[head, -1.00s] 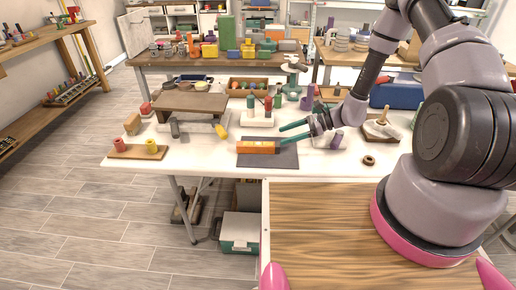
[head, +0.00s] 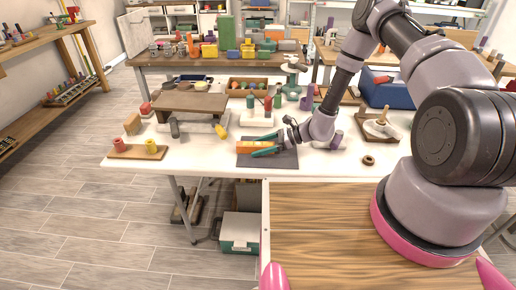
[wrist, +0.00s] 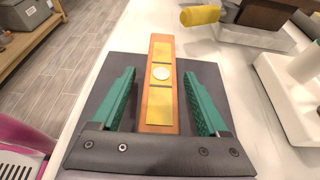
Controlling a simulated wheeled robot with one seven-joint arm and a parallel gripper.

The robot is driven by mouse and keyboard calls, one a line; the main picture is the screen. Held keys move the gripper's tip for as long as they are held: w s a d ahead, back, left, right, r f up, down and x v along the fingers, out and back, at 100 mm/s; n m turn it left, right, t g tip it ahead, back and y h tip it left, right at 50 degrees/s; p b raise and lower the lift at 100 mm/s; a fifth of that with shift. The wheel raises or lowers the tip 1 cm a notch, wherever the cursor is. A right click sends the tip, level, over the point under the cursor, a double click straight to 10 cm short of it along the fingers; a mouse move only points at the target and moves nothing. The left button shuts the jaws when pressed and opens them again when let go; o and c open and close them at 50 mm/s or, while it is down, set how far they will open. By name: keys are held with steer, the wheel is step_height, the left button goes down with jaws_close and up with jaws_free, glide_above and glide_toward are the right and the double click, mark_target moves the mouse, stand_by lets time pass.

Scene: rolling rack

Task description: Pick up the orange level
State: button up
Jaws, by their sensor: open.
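The orange level (wrist: 161,60) lies on a dark grey mat (wrist: 95,90) on the white table. It has yellow panels and a pale round spot on its top. In the wrist view my gripper (wrist: 157,92) is open, with one teal finger on each side of the level and a gap to both. In the head view my gripper (head: 265,144) is low over the mat, and its fingers hide part of the level (head: 246,151). I cannot tell whether the fingers touch the mat.
A board with red and yellow pegs (head: 137,152) lies to the left. A yellow-handled tool (head: 221,131) lies behind the mat. A white holder with red and green pieces (head: 257,119) stands behind too. A brown ring (head: 368,160) lies to the right.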

jaws_close()
